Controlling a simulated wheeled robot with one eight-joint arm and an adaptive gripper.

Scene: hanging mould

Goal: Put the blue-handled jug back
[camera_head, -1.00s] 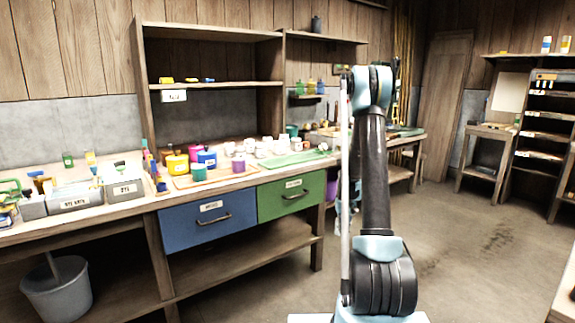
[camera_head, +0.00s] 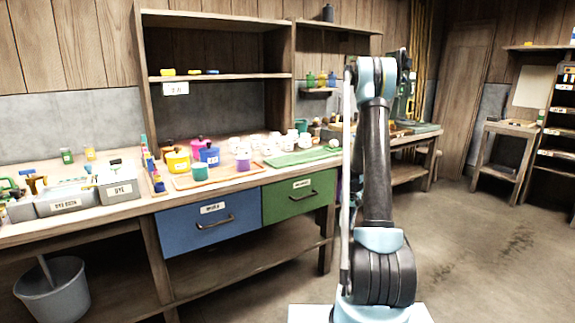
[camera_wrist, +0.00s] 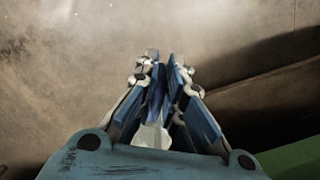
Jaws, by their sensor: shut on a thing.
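My gripper (camera_wrist: 162,75) is closed in the wrist view, with its two blue-padded fingers drawn together. A pale piece (camera_wrist: 152,137) and a narrow blue strip show between the fingers. They fit the blue-handled jug, but most of it is hidden and its shape cannot be made out. In the head view my arm stands upright at the right of centre, and the fingers and the jug cannot be made out there.
The long workbench (camera_head: 110,205) carries grey bins (camera_head: 66,196), coloured pots including a blue pot (camera_head: 208,154), several white cups and a green mat (camera_head: 302,156). Shelves (camera_head: 215,77) stand above it. A bucket (camera_head: 55,290) stands below. The floor (camera_head: 470,250) on the right is clear.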

